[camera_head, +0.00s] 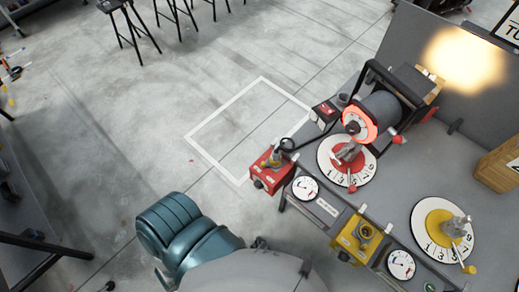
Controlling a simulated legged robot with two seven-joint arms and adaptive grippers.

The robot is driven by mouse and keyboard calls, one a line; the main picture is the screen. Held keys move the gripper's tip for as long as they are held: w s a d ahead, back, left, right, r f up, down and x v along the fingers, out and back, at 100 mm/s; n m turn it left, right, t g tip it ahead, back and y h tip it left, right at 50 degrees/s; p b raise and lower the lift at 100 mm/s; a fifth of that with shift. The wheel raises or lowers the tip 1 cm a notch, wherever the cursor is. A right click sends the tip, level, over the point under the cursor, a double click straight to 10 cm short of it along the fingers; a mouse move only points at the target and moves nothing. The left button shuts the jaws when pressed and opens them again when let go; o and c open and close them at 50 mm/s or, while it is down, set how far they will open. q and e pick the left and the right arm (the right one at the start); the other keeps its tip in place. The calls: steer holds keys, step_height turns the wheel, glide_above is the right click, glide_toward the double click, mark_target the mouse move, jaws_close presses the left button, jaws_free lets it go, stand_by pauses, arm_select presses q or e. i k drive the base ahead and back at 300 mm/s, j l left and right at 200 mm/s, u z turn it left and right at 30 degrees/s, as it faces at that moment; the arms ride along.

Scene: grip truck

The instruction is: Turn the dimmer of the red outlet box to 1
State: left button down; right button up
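The red outlet box (268,174) sits at the left end of the grey bench, with a yellowish-metal fitting on its top. A small knob shows on its front left side; its setting is too small to read. To its right, a round white dial with a red centre (328,160) carries numbers around its rim. A grey valve-like piece with a red-tipped lever (352,187) stands on that dial, the lever pointing toward the front. Teal and grey parts of my own body fill the bottom middle, left of the bench. Neither gripper can be made out.
A white gauge (305,188) and a yellow outlet box (357,241) line the bench's front edge, with another gauge (401,264). A yellow dial (428,229) lies right. Open floor lies left of the bench.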

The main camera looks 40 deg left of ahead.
mark_target(258, 184)
steer(key=k+j+u, duration=0.1)
steer(key=u, duration=0.35)
steer(key=j+u, duration=0.1)
steer(key=u, duration=0.3)
steer(key=k+j, duration=0.25)
